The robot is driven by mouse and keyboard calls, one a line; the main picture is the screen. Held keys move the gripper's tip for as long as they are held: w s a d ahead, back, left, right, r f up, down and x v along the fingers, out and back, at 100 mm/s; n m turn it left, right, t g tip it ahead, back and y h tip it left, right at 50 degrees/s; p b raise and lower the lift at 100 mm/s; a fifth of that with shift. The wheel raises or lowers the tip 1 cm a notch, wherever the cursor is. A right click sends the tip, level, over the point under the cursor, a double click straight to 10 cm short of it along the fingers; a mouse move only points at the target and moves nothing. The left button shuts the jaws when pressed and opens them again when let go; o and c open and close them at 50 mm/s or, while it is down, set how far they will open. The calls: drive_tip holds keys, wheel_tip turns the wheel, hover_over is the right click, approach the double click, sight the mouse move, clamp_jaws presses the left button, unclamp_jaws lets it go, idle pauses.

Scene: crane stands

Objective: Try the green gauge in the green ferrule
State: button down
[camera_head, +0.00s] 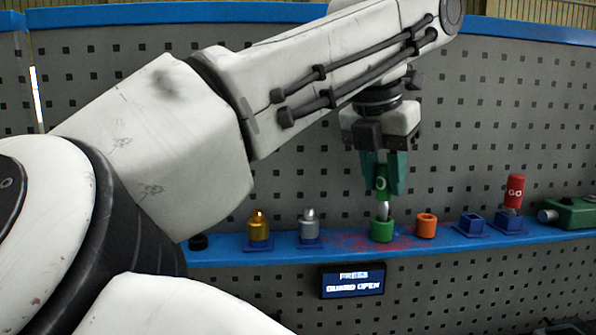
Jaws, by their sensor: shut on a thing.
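The green gauge (382,184) is upright between the teal fingers of my gripper (384,180), which is shut on it. Its pale metal tip points down at the mouth of the green ferrule (382,231). The green ferrule stands upright on the blue shelf, directly below the gripper. The tip meets the ferrule's rim in the picture; I cannot tell whether it is inside the opening or just above or behind it. The fingers hide part of the gauge's upper body.
An orange ferrule (426,226) stands close right of the green one. Farther right are an empty blue holder (471,224), a red gauge (515,190) and a green device (573,212). Left are silver (309,224) and gold (259,226) pieces and a black ring (198,242). A perforated panel stands behind.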

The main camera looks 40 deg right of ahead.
drive_tip(key=shift+f+b, duration=0.6)
drive_tip(key=shift+f, duration=0.2)
idle(0.4)
drive_tip(key=shift+r, duration=0.1)
drive_tip(key=shift+r+p, duration=2.45)
drive_tip(key=shift+r, duration=0.8)
